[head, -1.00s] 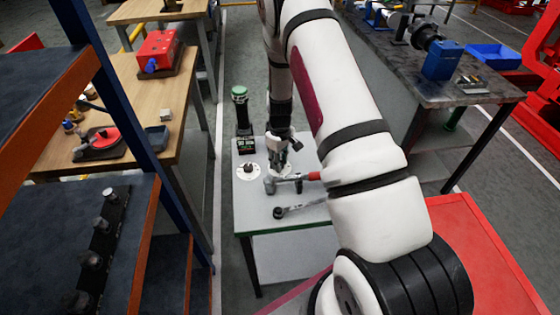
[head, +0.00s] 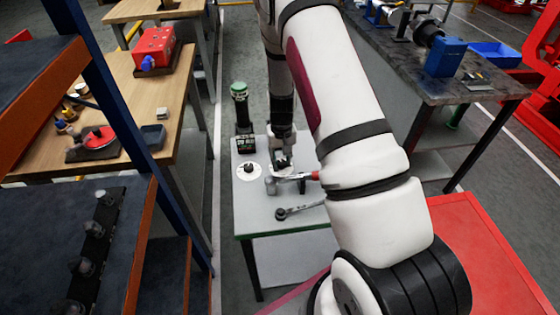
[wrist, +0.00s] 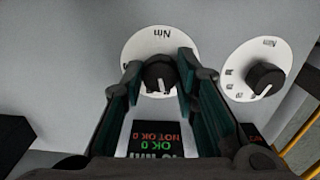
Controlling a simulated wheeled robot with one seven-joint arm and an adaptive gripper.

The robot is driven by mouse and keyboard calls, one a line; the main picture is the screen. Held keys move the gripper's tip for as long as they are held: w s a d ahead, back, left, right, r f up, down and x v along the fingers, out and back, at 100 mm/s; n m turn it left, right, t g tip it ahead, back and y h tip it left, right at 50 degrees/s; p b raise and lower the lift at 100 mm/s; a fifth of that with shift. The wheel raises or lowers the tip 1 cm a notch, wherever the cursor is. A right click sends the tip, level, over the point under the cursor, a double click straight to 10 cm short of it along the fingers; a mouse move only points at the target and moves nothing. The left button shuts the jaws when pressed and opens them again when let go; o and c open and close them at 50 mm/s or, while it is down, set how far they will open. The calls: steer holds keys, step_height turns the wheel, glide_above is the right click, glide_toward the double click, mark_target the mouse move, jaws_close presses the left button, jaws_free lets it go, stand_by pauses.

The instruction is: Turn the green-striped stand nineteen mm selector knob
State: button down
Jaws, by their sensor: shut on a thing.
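In the wrist view a black selector knob (wrist: 160,75) with a pale pointer mark stands on a white round dial (wrist: 135,48) marked Nm. My gripper (wrist: 159,66) has its fingers on both sides of this knob and is shut on it. A second black knob (wrist: 266,78) on a like dial (wrist: 240,62) sits to the right, apart from the fingers. In the head view my gripper (head: 281,160) is low over the green-edged stand (head: 250,215), and the other knob (head: 249,168) shows left of it. The held knob's size marking cannot be read.
A counter display (wrist: 158,138) reads OK 0 and NOT OK 0. A hammer-like tool (head: 271,186) and a ratchet (head: 283,213) lie on the stand near my gripper. A green-topped black post (head: 240,105) stands behind. A blue-posted shelf (head: 100,90) is at the left.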

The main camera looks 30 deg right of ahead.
mark_target(281, 162)
steer(key=m+b, duration=0.2)
steer(key=m, duration=0.4)
steer(key=shift+m, duration=0.3)
stand_by(0.4)
steer(key=c, duration=1.3)
jaws_free()
steer(key=shift+r, duration=0.15)
step_height(281, 162, up, 12)
steer(key=shift+f, duration=0.1)
